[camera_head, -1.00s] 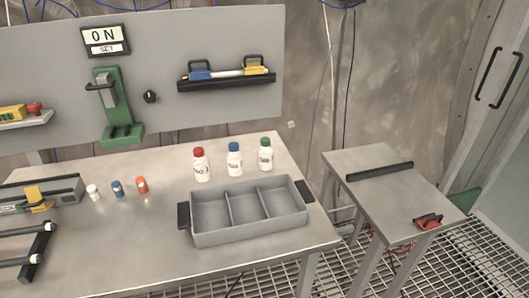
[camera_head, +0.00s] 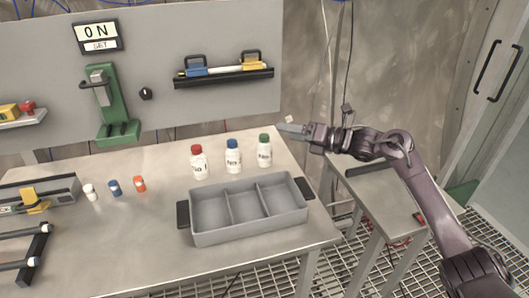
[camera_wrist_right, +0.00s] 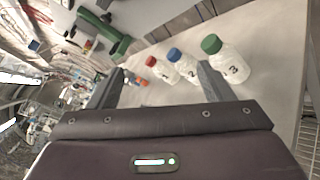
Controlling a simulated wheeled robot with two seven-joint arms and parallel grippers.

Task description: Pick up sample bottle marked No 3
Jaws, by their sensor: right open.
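The green-capped bottle (camera_head: 264,153) stands upright at the right end of a row of three on the table; in the right wrist view this bottle (camera_wrist_right: 229,65) shows a "3". The blue-capped bottle (camera_head: 233,158) and the red-capped bottle (camera_head: 198,165) stand to its left. My right gripper (camera_head: 291,130) is raised just right of and behind the green-capped bottle, apart from it. It is open and empty; in the right wrist view the green-capped bottle lies to the right of the right finger. My left gripper is not in view.
A grey three-compartment tray (camera_head: 247,233) with dark handles sits empty in front of the bottles. Small capped vials (camera_head: 115,187) stand to the left. A panel (camera_head: 225,105) with a green fixture rises behind. A side table (camera_head: 370,190) stands right, below my arm.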

